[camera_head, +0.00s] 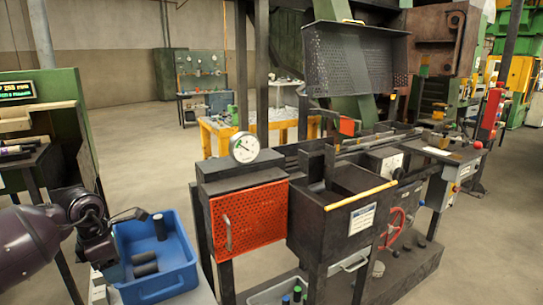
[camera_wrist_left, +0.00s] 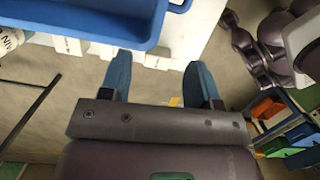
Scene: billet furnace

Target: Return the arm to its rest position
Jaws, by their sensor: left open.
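My left arm comes in from the left edge in the head view, a dark purple arm with its wrist beside the left wall of a blue bin. My left gripper (camera_head: 126,216) is at the bin's left rim. In the left wrist view the gripper (camera_wrist_left: 158,68) has its two blue fingers spread wide, with nothing between them. My right gripper is not in view.
The blue bin (camera_head: 178,278) holds several dark cylinders, one upright (camera_head: 159,226); its edge shows in the left wrist view (camera_wrist_left: 90,28). A machine with an orange mesh panel (camera_head: 250,220) and a dial gauge (camera_head: 244,147) stands right of it. A green cabinet (camera_head: 62,118) stands left.

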